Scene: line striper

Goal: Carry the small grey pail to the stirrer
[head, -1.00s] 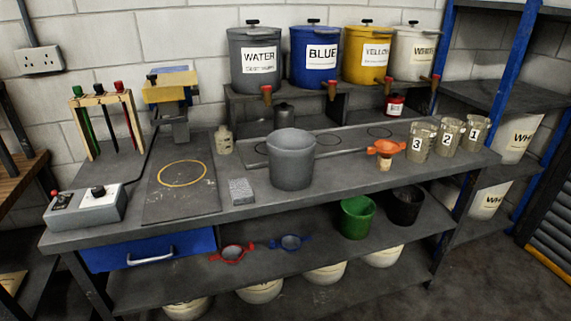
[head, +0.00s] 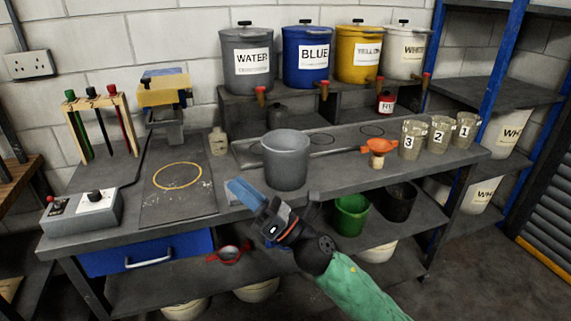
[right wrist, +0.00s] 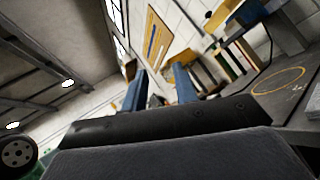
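The grey pail (head: 286,160) stands upright on the bench, right of the middle. The stirrer (head: 163,95), with a yellow head on a grey column, stands at the back left, above a dark base plate with a yellow ring (head: 178,176). The ring also shows in the right wrist view (right wrist: 278,81). My right gripper (head: 245,190) is at the bench's front edge, left of and nearer than the pail, not touching it. In the right wrist view its two blue fingers (right wrist: 159,82) are apart with nothing between them. My left gripper is not in view.
A control box (head: 83,213) and a tool rack (head: 100,125) stand left. Labelled drums (head: 306,55) line the back. A green pail (head: 351,214) is on the lower shelf. The ringed plate is clear.

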